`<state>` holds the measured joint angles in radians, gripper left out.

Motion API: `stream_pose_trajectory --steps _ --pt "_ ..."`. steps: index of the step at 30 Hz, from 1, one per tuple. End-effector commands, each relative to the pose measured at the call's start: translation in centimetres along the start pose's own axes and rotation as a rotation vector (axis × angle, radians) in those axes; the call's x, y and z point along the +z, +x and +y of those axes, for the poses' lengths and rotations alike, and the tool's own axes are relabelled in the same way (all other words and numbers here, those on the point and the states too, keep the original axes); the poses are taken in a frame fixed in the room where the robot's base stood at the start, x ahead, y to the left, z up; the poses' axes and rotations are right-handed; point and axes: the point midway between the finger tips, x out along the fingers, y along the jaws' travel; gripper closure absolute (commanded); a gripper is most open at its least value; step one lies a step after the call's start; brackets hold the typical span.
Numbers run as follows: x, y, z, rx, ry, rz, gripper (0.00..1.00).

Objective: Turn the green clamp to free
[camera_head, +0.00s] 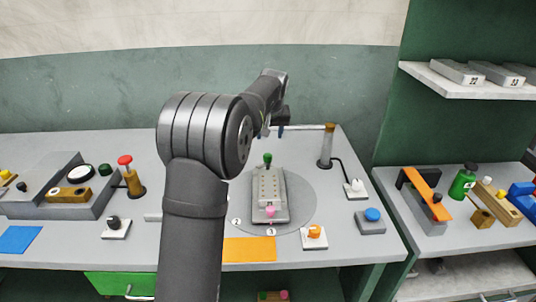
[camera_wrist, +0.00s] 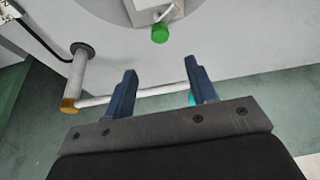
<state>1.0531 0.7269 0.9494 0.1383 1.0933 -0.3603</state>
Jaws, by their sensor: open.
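A green knob, the green clamp's end (camera_head: 267,157), stands at the back end of a grey press plate (camera_head: 270,190) on a round turntable. The wrist view shows the green knob (camera_wrist: 160,34) at the top, beside a metal lever piece. My gripper (camera_head: 270,133) is behind and above it in the head view. In the wrist view my gripper (camera_wrist: 163,82) is open, its blue fingers apart and empty, with the knob beyond the fingertips. Whether the clamp is locked or free cannot be told.
A post (camera_head: 326,148) with a brass cap carries a thin horizontal rod (camera_wrist: 110,99), which crosses close by my fingers. A teal part (camera_wrist: 191,99) shows by the right finger. A blue button (camera_head: 372,215), an orange button (camera_head: 314,232) and an orange mat (camera_head: 249,249) lie around the turntable.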

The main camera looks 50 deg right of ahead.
Motion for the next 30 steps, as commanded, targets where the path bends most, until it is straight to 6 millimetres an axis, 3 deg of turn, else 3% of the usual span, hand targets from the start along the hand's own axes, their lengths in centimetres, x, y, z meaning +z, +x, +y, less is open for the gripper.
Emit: stream_pose_trajectory --steps 9,15,21,30 --pt "0.1 7.2 0.0 -0.001 -0.002 -0.004 0.48" --pt "0.1 10.7 0.0 0.0 -0.002 -0.002 0.48" --pt "0.0 12.3 0.0 0.0 -0.003 -0.001 0.48" --pt "0.0 12.6 0.0 0.001 -0.003 0.0 0.48"
